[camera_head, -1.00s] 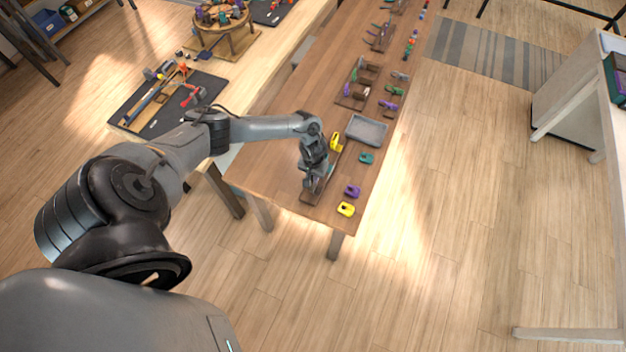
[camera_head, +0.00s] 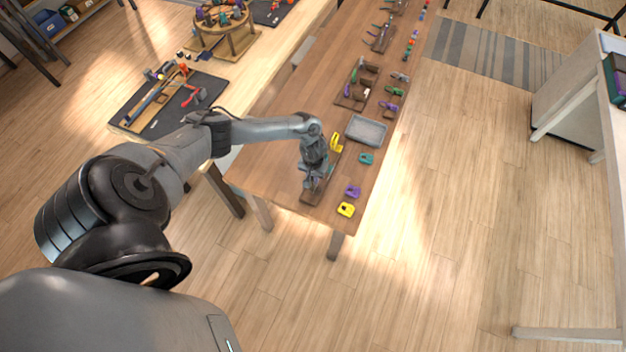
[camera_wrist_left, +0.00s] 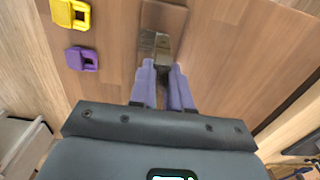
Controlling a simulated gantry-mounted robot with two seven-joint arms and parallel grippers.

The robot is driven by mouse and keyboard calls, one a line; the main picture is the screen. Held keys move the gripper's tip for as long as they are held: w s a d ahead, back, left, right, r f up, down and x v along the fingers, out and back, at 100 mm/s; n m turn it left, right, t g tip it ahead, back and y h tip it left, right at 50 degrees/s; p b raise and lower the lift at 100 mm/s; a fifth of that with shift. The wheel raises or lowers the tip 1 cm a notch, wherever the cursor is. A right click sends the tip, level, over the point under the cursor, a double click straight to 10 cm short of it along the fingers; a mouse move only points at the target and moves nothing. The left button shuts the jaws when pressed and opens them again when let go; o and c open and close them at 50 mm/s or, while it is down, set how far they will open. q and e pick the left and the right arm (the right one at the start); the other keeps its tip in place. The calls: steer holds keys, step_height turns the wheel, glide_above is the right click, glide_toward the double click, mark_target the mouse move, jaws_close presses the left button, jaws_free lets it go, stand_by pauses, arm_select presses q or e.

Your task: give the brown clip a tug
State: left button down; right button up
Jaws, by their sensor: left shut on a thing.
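My left gripper (camera_head: 311,184) is low over a narrow brown board (camera_head: 310,198) near the front end of the long wooden table. In the left wrist view its two purple fingers (camera_wrist_left: 163,70) point at the same board (camera_wrist_left: 163,15). They are shut on a small, shiny grey-brown piece that I take to be the brown clip (camera_wrist_left: 155,45). The clip stands on the board, and its lower part is hidden by the fingers. In the head view the gripper hides the clip. My right gripper is in neither view.
A yellow clip (camera_head: 346,209), a purple clip (camera_head: 353,190) and a teal clip (camera_head: 366,158) lie right of the board. Another yellow clip (camera_head: 336,142) is close to my wrist. A grey tray (camera_head: 366,131) lies farther back. The table's left side is bare.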

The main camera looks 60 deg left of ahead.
arm_select(q)
steer(key=shift+f, duration=0.15)
steer(key=c, duration=1)
jaws_free()
steer(key=shift+o, duration=0.3)
steer(key=shift+o, duration=1.3)
steer(key=shift+r, duration=0.2)
step_height(320, 180, up, 3)
steer(key=p, duration=0.3)
steer(key=shift+f+p, duration=0.15)
steer(key=shift+p, duration=0.15)
steer(key=shift+r+p, duration=1.55)
steer(key=shift+p, duration=0.25)
steer(key=shift+s+f, duration=0.1)
